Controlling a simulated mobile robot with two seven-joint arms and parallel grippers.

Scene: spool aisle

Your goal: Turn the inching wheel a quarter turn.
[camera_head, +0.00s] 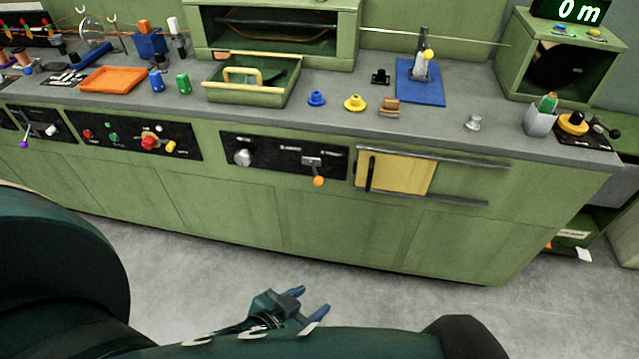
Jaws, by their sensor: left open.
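No part is clearly legible as the inching wheel. A yellow round part with a black crank-like arm (574,122) sits on a dark plate at the right end of the bench. A grey round knob (243,157) is on the black front panel at the middle. I cannot tell which, if either, is the inching wheel. My left gripper (311,301) is open and empty, low in front of the bench above the floor. It is well apart from both parts. My right gripper does not show.
The green bench (235,225) runs across the view with a grey top. A yellow sliding door (410,174) with rails and an orange-tipped lever (318,180) are on its front. A green tray (245,97), orange tray (112,80) and blue mat (432,92) lie on top. The floor in front is clear.

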